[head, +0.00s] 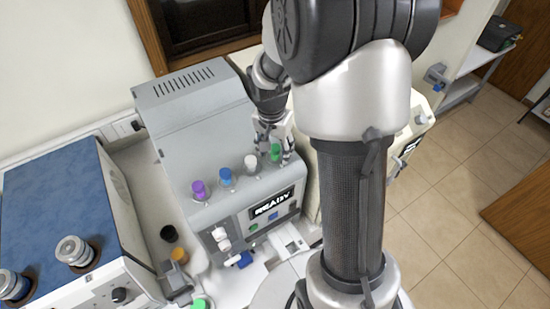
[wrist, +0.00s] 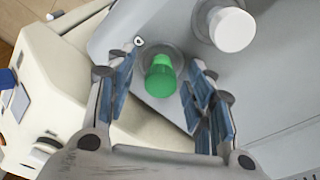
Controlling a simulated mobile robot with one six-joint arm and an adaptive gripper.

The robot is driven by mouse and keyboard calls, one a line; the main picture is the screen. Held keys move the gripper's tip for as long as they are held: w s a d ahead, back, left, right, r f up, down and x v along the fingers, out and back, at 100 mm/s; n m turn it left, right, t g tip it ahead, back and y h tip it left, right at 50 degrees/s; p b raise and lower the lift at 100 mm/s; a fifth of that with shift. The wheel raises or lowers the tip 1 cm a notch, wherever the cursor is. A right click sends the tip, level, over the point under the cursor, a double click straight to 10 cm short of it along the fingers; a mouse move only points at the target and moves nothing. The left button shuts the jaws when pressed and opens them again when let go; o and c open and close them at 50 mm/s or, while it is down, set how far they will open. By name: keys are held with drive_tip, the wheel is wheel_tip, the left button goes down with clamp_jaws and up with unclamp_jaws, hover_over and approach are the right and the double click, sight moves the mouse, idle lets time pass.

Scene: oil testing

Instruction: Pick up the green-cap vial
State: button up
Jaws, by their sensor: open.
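The green-cap vial (head: 275,152) stands in the rightmost place of a row of capped vials on top of the grey machine (head: 190,120). In the wrist view its green cap (wrist: 160,78) lies between the two fingers of my gripper (wrist: 160,92), with a gap on each side. My gripper (head: 274,150) is open and comes down from above around the cap, not touching it as far as I can see. The vial's body is mostly hidden inside the machine.
A white-capped vial (head: 251,162) stands close beside the green one; blue (head: 225,176) and purple (head: 199,189) caps follow to the left. A display reading READY (head: 273,203) is on the machine's front. A blue-topped machine (head: 55,205) stands at left.

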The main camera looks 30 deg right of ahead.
clamp_jaws()
idle(0.6)
drive_tip(key=shift+r, duration=0.15)
